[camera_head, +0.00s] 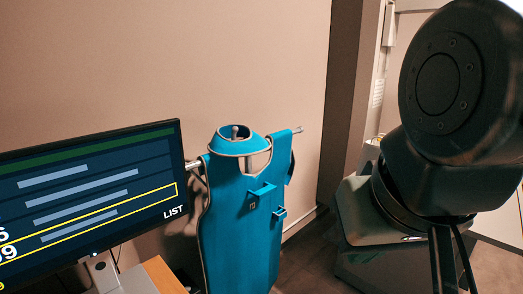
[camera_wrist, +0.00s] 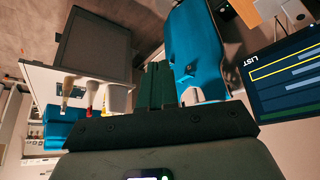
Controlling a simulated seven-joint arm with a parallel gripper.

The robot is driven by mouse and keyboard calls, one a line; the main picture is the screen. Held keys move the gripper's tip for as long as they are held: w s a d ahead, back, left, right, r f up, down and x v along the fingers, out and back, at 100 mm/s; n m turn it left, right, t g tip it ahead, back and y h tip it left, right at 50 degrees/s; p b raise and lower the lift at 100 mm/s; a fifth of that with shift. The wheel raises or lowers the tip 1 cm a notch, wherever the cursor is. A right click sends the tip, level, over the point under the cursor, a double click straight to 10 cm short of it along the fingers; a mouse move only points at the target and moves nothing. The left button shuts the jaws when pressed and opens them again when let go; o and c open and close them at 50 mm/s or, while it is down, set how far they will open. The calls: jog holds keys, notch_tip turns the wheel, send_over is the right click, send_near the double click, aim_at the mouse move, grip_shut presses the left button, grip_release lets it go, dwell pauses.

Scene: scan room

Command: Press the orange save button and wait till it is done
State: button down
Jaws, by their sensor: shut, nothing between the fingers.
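A monitor (camera_head: 90,195) stands at the left in the head view, partly cut off by the frame. Its screen has a green bar at the top, several rows with pale bars, a yellow outline around a lower row, and the word LIST. The monitor also shows turned over at the right of the wrist view (camera_wrist: 288,82). No orange save button can be made out in either view. My gripper (camera_wrist: 157,68) shows in the wrist view with its dark fingers together and nothing between them. It is apart from the monitor, and the head view does not show its fingertips.
A blue apron (camera_head: 240,220) with a collar hangs on a rail by the wall; it also shows in the wrist view (camera_wrist: 195,45). A dark panel (camera_wrist: 92,45), small bottles (camera_wrist: 68,88) and a white container (camera_wrist: 115,98) appear at the left there.

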jog(key=w+a+f+n+g+h, duration=0.45)
jog(key=w+a+f+n, duration=0.65)
jog(key=n, duration=0.5)
jog(key=s+a+f+n+t+h, duration=0.1)
jog(key=a+f+n+h, duration=0.1)
jog(key=a+f+n, duration=0.4)
jog(key=s+a+f+n+t+h, duration=0.1)
jog(key=a+f+n, duration=0.4)
jog(key=f+n, duration=0.5)
notch_tip(320, 180, down, 4)
jog(key=shift+s+a+r+t+h, duration=0.1)
jog(key=shift+s+a+t+h, duration=0.25)
jog(key=shift+s+t, duration=0.3)
jog(key=shift+s, duration=0.1)
jog(key=shift+f, duration=4.4)
jog(key=shift+f, duration=0.15)
jog(key=shift+f, duration=0.3)
